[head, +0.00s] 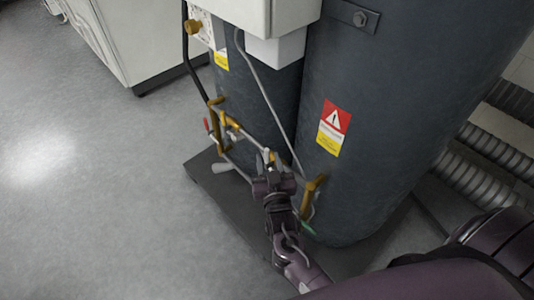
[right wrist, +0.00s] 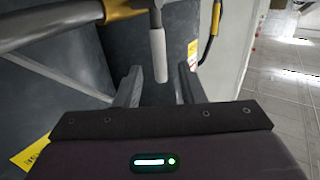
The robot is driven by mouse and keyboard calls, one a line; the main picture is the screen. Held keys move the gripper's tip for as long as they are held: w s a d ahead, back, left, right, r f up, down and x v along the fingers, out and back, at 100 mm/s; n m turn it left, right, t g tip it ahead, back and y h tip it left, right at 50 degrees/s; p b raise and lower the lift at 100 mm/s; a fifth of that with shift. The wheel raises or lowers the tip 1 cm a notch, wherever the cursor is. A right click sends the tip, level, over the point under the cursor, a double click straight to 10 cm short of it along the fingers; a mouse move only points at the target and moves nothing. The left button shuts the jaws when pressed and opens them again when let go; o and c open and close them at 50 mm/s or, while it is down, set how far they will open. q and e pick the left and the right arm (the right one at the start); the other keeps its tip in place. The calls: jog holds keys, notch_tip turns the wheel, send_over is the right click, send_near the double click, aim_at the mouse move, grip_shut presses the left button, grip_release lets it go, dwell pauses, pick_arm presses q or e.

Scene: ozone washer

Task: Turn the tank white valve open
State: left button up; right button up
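The white valve handle (right wrist: 157,55) shows in the right wrist view as a short pale bar on a metal stem by the brass-coloured fitting. My right gripper (right wrist: 158,78) is open, its two fingers apart. The handle's end lies in line with the gap between them, and I see no finger closed on it. In the head view my right gripper (head: 271,172) is at the pipework in front of the dark tanks (head: 375,110), and it hides part of the valve there. A pale lever (head: 222,168) sticks out left of it. My left gripper is not in view.
Brass pipe fittings (head: 313,196) stand close to the right of my gripper. A red-handled valve (head: 207,124) and a black hose (head: 190,65) are at the upper left. The tanks stand on a dark base plate (head: 212,186). The floor to the left is clear.

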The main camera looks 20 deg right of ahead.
aim_at(267, 156)
jog(key=shift+x, duration=1.65)
jog(key=shift+c, duration=0.4)
grip_shut()
